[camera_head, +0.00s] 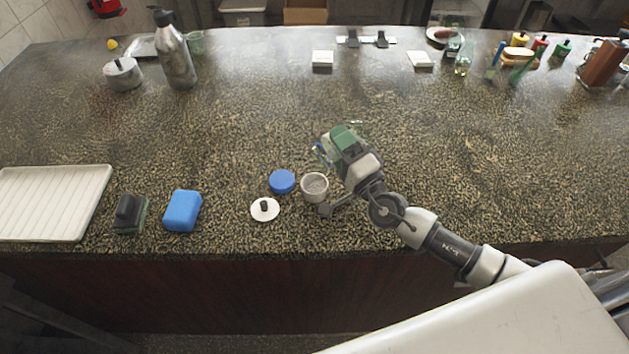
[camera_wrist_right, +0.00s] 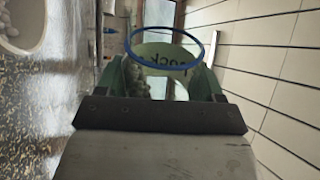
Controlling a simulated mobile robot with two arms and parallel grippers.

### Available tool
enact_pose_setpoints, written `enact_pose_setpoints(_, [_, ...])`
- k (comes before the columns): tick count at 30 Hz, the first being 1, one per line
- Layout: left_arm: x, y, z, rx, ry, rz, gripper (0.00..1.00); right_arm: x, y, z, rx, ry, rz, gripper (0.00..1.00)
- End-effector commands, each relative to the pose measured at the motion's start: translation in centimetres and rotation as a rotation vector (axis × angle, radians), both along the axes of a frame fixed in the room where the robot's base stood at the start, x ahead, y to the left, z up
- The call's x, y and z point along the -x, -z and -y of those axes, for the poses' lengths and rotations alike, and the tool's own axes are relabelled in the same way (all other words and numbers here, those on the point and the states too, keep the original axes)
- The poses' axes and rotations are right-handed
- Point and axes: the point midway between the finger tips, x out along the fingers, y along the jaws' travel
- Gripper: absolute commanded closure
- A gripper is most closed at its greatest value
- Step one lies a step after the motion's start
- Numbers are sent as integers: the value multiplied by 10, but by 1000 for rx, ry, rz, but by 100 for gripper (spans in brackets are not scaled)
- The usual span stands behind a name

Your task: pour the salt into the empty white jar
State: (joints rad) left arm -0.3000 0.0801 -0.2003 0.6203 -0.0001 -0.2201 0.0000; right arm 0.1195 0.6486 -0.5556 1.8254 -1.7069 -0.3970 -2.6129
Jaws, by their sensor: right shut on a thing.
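My right gripper (camera_head: 340,150) is shut on a clear jar with a blue rim (camera_head: 321,155). In the right wrist view the jar (camera_wrist_right: 165,50) sits between the green fingers (camera_wrist_right: 160,80), with part of a dark-lettered label and pale grains showing inside. The wrist view is rolled sideways, and the jar looks tilted. The small white jar (camera_head: 314,187) stands open on the counter, just below and left of the gripper. It shows large at the wrist view's upper left (camera_wrist_right: 22,28), with pale grey matter inside. My left gripper is out of view.
A blue lid (camera_head: 282,181) and a white lid with a black knob (camera_head: 265,210) lie left of the white jar. A blue block (camera_head: 183,211), a dark brush-like item (camera_head: 130,212) and a white tray (camera_head: 50,203) are farther left. The counter's middle is clear.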

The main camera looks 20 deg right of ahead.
Motion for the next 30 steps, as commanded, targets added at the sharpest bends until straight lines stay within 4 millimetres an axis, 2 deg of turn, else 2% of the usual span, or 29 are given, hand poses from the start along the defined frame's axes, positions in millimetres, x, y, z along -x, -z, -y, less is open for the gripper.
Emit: enact_pose_setpoints(30, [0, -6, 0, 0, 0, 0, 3, 0, -4, -2, 60, 0, 16, 63])
